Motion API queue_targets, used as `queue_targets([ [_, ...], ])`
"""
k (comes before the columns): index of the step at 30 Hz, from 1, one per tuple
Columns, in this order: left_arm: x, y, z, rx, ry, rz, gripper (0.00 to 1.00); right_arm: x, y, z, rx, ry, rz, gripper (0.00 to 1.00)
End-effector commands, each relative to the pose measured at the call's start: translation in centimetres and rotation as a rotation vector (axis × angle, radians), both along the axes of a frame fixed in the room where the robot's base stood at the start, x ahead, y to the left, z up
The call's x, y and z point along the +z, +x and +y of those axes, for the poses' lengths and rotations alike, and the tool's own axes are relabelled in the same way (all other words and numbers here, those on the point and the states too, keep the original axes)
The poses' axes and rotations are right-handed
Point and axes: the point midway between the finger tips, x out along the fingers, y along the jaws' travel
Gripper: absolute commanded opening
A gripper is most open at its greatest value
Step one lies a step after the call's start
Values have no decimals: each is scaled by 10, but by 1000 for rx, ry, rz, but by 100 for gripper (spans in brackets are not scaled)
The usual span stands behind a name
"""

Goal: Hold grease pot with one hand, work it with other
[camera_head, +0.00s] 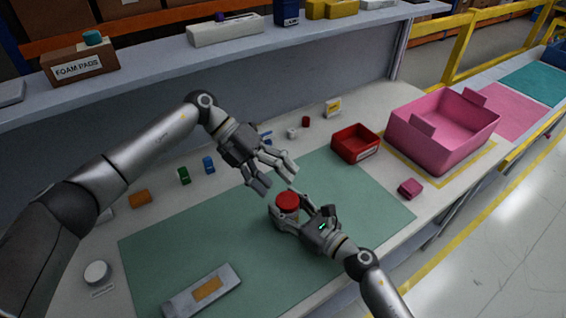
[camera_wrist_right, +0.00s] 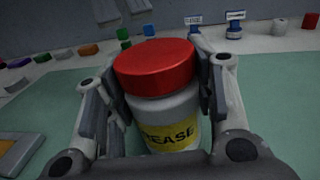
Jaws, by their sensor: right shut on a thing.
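The grease pot (camera_wrist_right: 170,108) is a white jar with a red screw lid (camera_wrist_right: 155,66) and a yellow label reading "EASE". In the head view its red lid (camera_head: 288,201) shows on the green mat (camera_head: 355,212), right of the middle. My right gripper (camera_head: 292,216) is shut on the pot, one finger on each side of the jar below the lid. The pot stands upright. My left gripper (camera_head: 273,176) is open and empty, above and behind the lid, apart from it. Its fingers also show at the top of the right wrist view (camera_wrist_right: 120,10).
A red bin (camera_head: 355,143) and a large pink tote (camera_head: 441,128) stand at the back right. A pink block (camera_head: 410,188) lies right of the mat. A grey panel (camera_head: 202,292) lies at the mat's front left. Several small coloured items line the back edge.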

Motion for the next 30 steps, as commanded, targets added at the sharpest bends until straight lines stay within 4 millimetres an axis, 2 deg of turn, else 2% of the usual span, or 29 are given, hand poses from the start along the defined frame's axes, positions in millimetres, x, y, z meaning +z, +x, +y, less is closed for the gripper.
queue_targets([
  [3,12,-7,-12,46,146,63,75,-2,-2,2,6,2,4,0],
  [8,26,-14,-19,162,354,128,75,0,-2,4,8,6,3,0],
  [18,60,-18,-25,556,737,137,75,2,-2,5,10,10,2,0],
  [24,77,-17,-24,784,851,98,75,3,-1,5,10,11,0,0],
  [30,85,-16,-23,896,887,78,75,4,-1,5,10,12,0,0],
])
